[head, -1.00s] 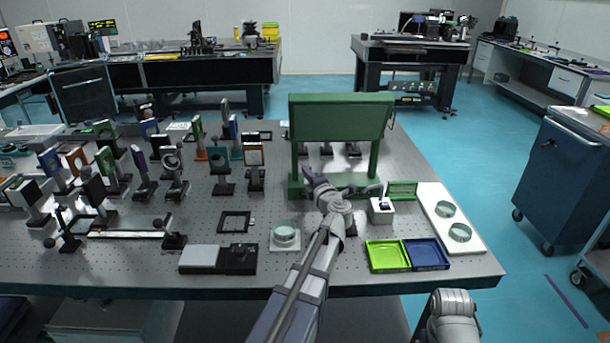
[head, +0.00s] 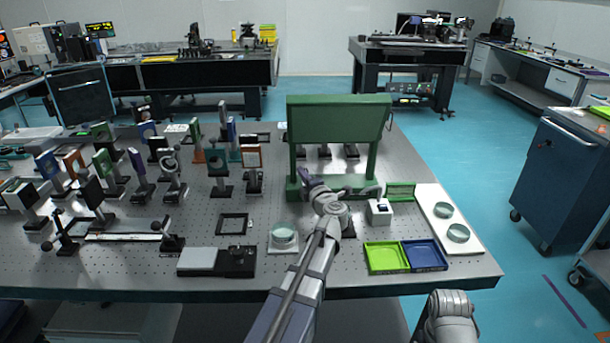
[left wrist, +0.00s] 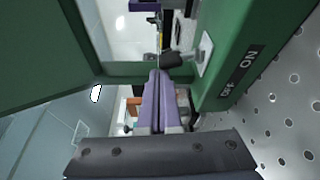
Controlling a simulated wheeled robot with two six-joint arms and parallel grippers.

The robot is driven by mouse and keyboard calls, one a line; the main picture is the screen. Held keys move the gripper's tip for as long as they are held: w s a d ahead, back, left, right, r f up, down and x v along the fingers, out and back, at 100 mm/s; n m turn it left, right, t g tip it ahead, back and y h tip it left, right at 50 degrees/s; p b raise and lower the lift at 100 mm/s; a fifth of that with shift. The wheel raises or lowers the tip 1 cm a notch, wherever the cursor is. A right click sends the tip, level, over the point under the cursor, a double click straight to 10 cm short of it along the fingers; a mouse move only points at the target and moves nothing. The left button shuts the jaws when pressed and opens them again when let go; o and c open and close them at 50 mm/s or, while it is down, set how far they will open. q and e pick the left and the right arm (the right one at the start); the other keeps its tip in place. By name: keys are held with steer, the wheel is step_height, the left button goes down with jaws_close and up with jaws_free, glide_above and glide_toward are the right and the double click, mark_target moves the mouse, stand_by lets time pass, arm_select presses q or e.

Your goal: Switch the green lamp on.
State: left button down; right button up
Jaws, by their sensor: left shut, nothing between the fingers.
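The green lamp (head: 338,118) is a wide green panel on two posts, with a green base, towards the right of the near table. No glow shows on it. In the left wrist view its base (left wrist: 240,55) carries a small light plate (left wrist: 204,52) with a dark switch lever (left wrist: 178,59) and a label with lettering. My left gripper (head: 307,177) is at the base's left part in the head view. Its purple fingers (left wrist: 158,82) are shut and empty, with tips right by the lever; I cannot tell whether they touch. My right gripper is out of view.
A small white device (head: 379,211) stands just right of my left wrist. Green (head: 384,257) and blue (head: 425,255) trays lie nearer the front edge. A round glass piece on a pad (head: 284,234) lies left of my arm. Several optics mounts crowd the table's left.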

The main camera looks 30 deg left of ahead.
arm_select(q)
steer(key=s+a, duration=0.2)
steer(key=shift+s+f, duration=0.1)
steer(key=shift+s, duration=0.25)
steer(key=v, duration=0.8)
steer(key=shift+d, duration=0.45)
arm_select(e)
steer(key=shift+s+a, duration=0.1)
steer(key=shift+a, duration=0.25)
arm_select(q)
steer(key=shift+s, duration=0.15)
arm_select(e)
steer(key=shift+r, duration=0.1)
arm_select(q)
steer(key=n+h+p, duration=0.1)
steer(key=n, duration=0.1)
steer(key=w+d+n+p, duration=0.1)
steer(key=n+p, duration=0.1)
steer(key=shift+d+r+h, duration=0.15)
steer(key=shift+r+h, duration=0.05)
steer(key=shift+h, duration=0.2)
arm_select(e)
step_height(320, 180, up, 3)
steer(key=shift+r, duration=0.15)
